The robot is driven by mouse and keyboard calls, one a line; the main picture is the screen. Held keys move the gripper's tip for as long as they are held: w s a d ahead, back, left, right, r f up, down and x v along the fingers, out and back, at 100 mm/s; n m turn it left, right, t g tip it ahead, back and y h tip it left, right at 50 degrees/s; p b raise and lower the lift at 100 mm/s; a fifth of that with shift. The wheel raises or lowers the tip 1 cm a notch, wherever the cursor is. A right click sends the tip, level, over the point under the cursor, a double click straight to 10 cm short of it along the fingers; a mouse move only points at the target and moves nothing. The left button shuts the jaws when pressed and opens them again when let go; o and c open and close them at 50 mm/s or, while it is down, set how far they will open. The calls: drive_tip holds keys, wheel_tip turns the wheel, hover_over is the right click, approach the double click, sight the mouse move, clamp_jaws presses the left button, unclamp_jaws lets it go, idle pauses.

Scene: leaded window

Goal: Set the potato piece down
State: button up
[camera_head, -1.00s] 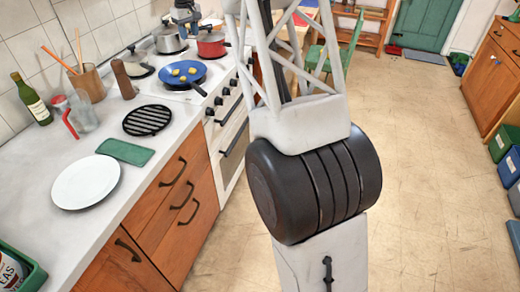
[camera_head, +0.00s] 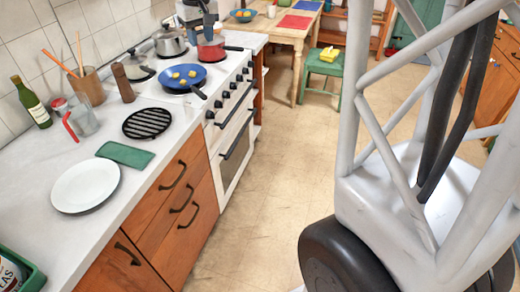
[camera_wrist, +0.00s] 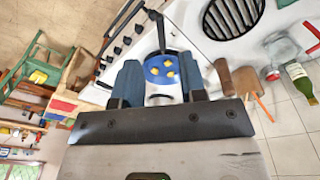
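Yellow potato pieces (camera_head: 183,83) lie in the blue pan (camera_head: 172,82) on the stove. In the wrist view, pieces (camera_wrist: 168,62) also show inside the pan (camera_wrist: 150,62), which appears between my fingers. My gripper (camera_head: 197,22) is at the top edge of the head view, by the red pot (camera_head: 211,52) and behind the pan. In the wrist view my gripper (camera_wrist: 159,62) has its two dark blue fingers wide apart. I see no potato piece held between them.
A grey pot (camera_head: 170,42) stands beside the red pot. A wooden table (camera_head: 290,35) stands behind.

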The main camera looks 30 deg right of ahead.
drive_tip(key=s+f, duration=0.3)
drive_tip(key=s, duration=1)
drive_tip(key=s+a+f+m, duration=0.1)
drive_tip(key=s+f, duration=0.2)
drive_tip(key=s, duration=1)
drive_tip(key=s+f+m+t, duration=0.1)
drive_tip(key=s+f, duration=0.2)
drive_tip(key=s, duration=1.1)
drive_tip(key=shift+a+f, duration=0.25)
drive_tip(key=shift+f, duration=0.15)
